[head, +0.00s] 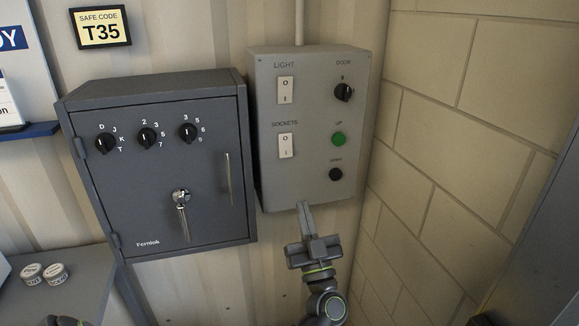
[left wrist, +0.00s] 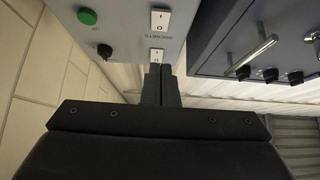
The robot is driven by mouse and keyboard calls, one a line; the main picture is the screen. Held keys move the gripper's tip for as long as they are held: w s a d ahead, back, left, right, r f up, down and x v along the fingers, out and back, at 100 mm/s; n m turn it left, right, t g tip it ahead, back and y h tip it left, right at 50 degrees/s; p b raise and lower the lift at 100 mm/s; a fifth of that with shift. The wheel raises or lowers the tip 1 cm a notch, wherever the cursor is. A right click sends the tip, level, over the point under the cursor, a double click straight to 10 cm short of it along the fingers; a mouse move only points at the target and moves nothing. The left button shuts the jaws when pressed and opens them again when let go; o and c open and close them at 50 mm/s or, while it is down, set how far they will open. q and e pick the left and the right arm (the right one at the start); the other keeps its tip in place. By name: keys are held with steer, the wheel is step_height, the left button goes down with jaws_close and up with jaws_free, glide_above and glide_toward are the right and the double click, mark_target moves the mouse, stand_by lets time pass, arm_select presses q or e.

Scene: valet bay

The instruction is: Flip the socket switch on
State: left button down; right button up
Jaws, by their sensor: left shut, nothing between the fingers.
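The sockets switch (head: 286,145) is a white rocker marked O above I, under the word SOCKETS on the grey control box (head: 310,185). Which half is pressed in is too small to tell. It also shows near the top of the left wrist view (left wrist: 160,19), where the box appears upside down. My left gripper (head: 304,205) is shut and empty, pointing up at the lower edge of the box, below the switch in the head view. Its fingers also show in the left wrist view (left wrist: 160,72). I cannot tell if they touch the box. My right gripper is not in view.
The light switch (head: 286,90) is above the sockets switch. A black dial (head: 344,92), green button (head: 338,139) and black button (head: 336,174) line the box's right side. A dark safe (head: 170,215) stands close left; a block wall (head: 450,130) is at right.

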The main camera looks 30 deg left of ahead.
mark_target(286, 150)
arm_select(q)
steer(key=shift+w+a+f+p+x, duration=0.3)
steer(key=shift+p+x, duration=0.6)
steer(key=shift+x, duration=1.25)
steer(key=shift+w+a+f+p+x, duration=0.15)
steer(key=shift+f+p+x, duration=0.55)
steer(key=shift+x, duration=1.45)
steer(key=shift+w+a+f+p+x, duration=0.2)
steer(key=shift+p+x, duration=0.95)
steer(key=shift+x, duration=0.95)
steer(key=shift+r, duration=0.1)
